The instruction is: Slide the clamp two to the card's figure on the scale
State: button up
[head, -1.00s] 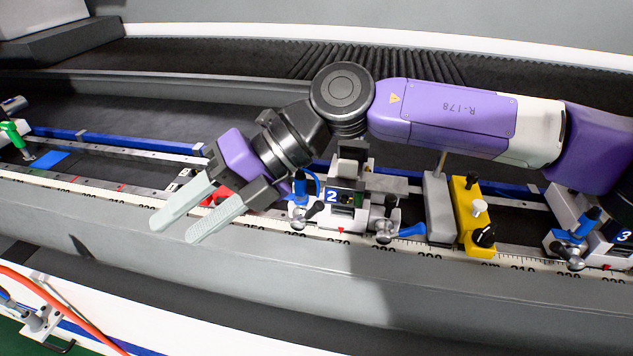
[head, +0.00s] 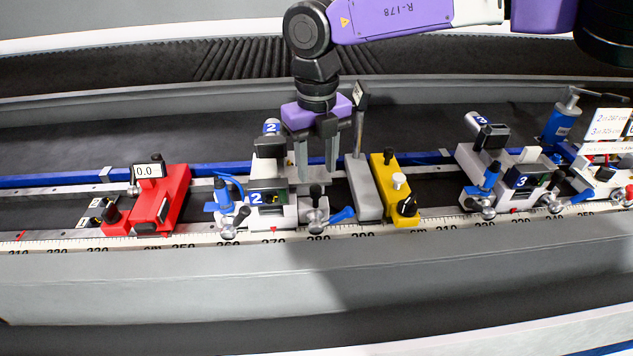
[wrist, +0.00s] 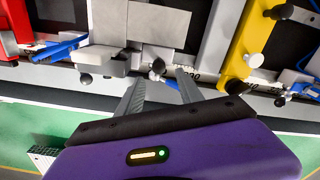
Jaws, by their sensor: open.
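Clamp two (head: 268,210) is a white and grey carriage with a "2" label, standing on the rail. Its red pointer is near 270 on the scale (head: 330,235). A blue lever is on its left and a blue-handled lever on its right. My gripper (head: 317,175) points down, open and empty, its fingers beside the right rear of clamp two; contact cannot be told. In the wrist view the fingers (wrist: 159,92) show below a grey and white carriage (wrist: 150,25). The card (head: 607,122) is at the right edge; its line for 2 seems to read 247 cm, in small print.
A red block (head: 172,195) with a 0.0 display stands left of clamp two. A grey stop (head: 363,188) and a yellow block (head: 388,185) stand close on its right. Clamp three (head: 510,180) is further right. The rail between red block and clamp two is clear.

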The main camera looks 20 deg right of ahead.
aim_at(316, 187)
jog(key=shift+a+f+p, duration=0.1)
jog(key=shift+f+p, duration=0.3)
jog(key=shift+f, duration=2.3)
grip_shut()
jog(key=shift+r, duration=0.1)
